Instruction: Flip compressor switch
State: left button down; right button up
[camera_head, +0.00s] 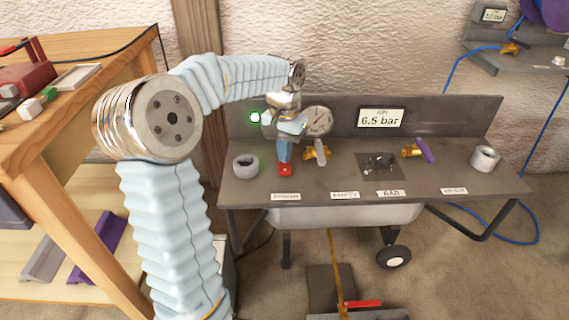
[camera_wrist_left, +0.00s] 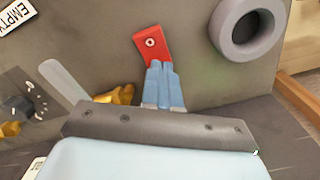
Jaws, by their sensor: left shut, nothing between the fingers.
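The compressor bench (camera_head: 357,188) is a dark metal panel with a raised back, over a pale tank on wheels. A red switch lever (camera_head: 285,169) stands on it near the left end, above a small label. My left gripper (camera_head: 285,158) is shut, with nothing between its blue fingers, and its tips are at the red lever. In the left wrist view the fingertips (camera_wrist_left: 163,66) lie against or just over the lower part of the red lever (camera_wrist_left: 152,44), which has a round screw. Whether they press on it I cannot tell. My right gripper is not in view.
A grey ring (camera_head: 246,166) is left of the lever. A gauge (camera_head: 318,121), a brass valve with a grey handle (camera_head: 320,152), a purple-handled valve (camera_head: 420,150) and another ring (camera_head: 485,158) are to the right. A display (camera_head: 381,118) reads 6.5 bar. A wooden bench (camera_head: 75,130) is at left.

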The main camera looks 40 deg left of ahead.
pick_arm(q)
notch_tip(320, 180, up, 5)
jog(key=p, duration=0.3)
jog(key=shift+f+p, duration=0.2)
jog(key=shift+p, duration=0.1)
jog(key=shift+r+p, duration=0.55)
jog(key=shift+r, duration=0.4)
